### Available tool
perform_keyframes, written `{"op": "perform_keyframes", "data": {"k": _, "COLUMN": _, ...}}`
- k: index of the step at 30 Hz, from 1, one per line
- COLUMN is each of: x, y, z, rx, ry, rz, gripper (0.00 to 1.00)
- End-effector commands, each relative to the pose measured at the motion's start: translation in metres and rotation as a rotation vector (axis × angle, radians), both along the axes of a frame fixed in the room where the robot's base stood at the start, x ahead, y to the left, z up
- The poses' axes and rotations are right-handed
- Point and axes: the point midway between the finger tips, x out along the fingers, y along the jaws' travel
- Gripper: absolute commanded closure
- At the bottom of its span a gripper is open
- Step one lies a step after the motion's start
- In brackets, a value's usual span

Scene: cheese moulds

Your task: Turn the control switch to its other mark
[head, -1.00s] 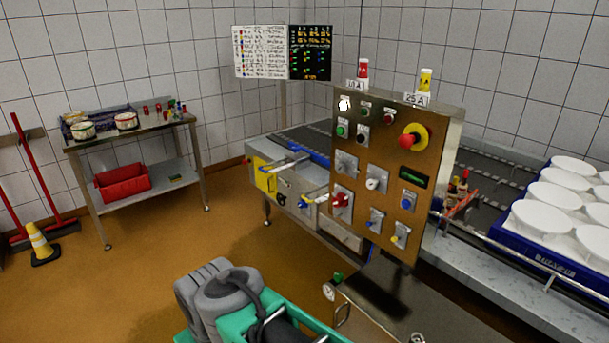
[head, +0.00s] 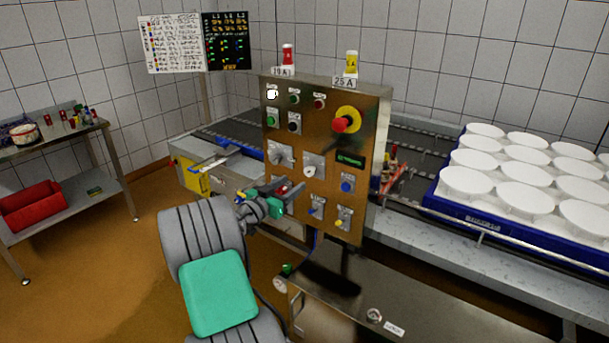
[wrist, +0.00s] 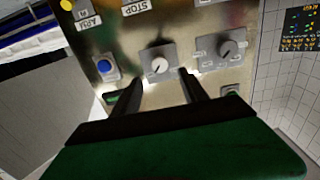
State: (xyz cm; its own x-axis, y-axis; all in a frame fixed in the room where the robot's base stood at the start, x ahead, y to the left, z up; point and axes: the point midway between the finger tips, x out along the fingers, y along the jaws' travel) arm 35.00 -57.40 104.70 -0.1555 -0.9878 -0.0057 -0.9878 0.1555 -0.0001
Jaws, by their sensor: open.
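A steel control panel (head: 322,225) stands ahead, with several switches and buttons. A rotary switch with a white knob (head: 309,171) on a grey plate is at its middle; it also shows in the wrist view (wrist: 159,66). A grey-knobbed rotary switch (head: 281,157) is left of it, at the right in the wrist view (wrist: 228,48). I cannot read which one is the control switch. My gripper (wrist: 162,77) is open and empty, its fingertips either side of the white knob in the picture, seemingly short of it. In the head view my gripper partly hides a red switch (head: 283,187).
A red emergency button (head: 340,124) on a yellow ring, a blue button (head: 347,186) and small levers (head: 317,208) crowd the panel. A steel cabinet top (head: 430,310) juts out below. A blue crate (head: 450,207) of white moulds stands right.

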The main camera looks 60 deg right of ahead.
Motion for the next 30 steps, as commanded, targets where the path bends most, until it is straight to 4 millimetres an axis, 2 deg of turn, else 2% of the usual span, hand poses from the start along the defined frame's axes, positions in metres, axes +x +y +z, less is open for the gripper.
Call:
{"op": "perform_keyframes", "data": {"k": 9, "x": -0.012, "y": -0.054, "z": 0.004, "rx": -0.007, "ry": 0.0, "rz": -0.007, "gripper": 0.49}}
{"op": "perform_keyframes", "data": {"k": 13, "x": -0.013, "y": -0.071, "z": 0.003, "rx": -0.006, "ry": 0.0, "rz": -0.003, "gripper": 0.49}}
{"op": "perform_keyframes", "data": {"k": 22, "x": -0.013, "y": -0.076, "z": 0.001, "rx": -0.006, "ry": 0.002, "rz": -0.002, "gripper": 0.49}}
{"op": "perform_keyframes", "data": {"k": 30, "x": -0.013, "y": -0.076, "z": 0.001, "rx": -0.005, "ry": 0.002, "rz": -0.001, "gripper": 0.7}}
